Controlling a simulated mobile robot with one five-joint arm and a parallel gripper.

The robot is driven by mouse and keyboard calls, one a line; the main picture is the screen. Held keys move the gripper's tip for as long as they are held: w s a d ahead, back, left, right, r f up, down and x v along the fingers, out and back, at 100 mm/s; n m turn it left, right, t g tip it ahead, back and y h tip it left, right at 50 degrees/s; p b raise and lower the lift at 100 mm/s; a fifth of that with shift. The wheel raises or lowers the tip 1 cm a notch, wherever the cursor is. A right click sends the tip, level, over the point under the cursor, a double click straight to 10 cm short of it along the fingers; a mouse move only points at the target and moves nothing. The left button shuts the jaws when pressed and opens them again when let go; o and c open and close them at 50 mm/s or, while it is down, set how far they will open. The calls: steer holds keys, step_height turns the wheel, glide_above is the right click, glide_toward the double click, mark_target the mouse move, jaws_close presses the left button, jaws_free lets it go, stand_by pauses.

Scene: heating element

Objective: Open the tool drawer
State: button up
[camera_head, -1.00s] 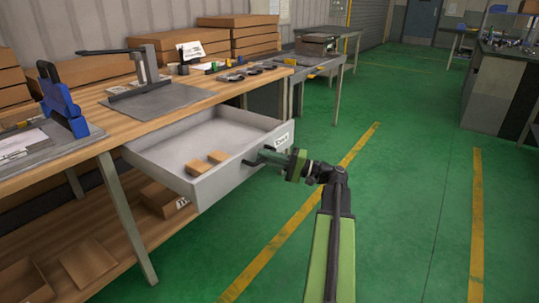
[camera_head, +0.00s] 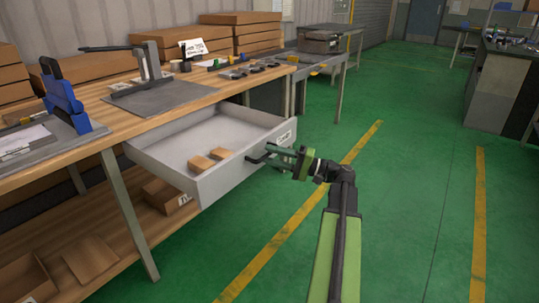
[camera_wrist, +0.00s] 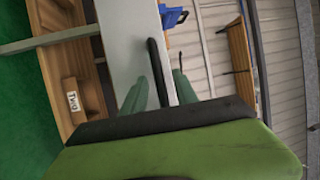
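The grey drawer (camera_head: 235,178) under the wooden workbench is pulled far out, and its inside shows. Two small brown blocks (camera_head: 201,163) lie in it near the front. A white label (camera_head: 284,137) is on the drawer front; its text is too small to read surely. The black bar handle (camera_head: 256,160) is on the front panel. My gripper (camera_head: 277,155) is at the handle, with its fingers apart. In the wrist view the black handle (camera_wrist: 155,65) lies between the two green fingers (camera_wrist: 159,92), with gaps visible on both sides.
The wooden workbench (camera_head: 190,104) carries a blue tool (camera_head: 62,100), a press-like tool (camera_head: 150,62) and small items. Cardboard boxes stand at its back and on its lower shelf. Green floor (camera_head: 400,200) with yellow lines is free to the right.

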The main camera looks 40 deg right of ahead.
steer(key=b+v, duration=0.2)
steer(key=v, duration=1.3)
steer(key=shift+s+d+b, duration=0.2)
steer(key=shift+s+b, duration=0.1)
steer(key=shift+s, duration=0.05)
steer(key=shift+f, duration=0.2)
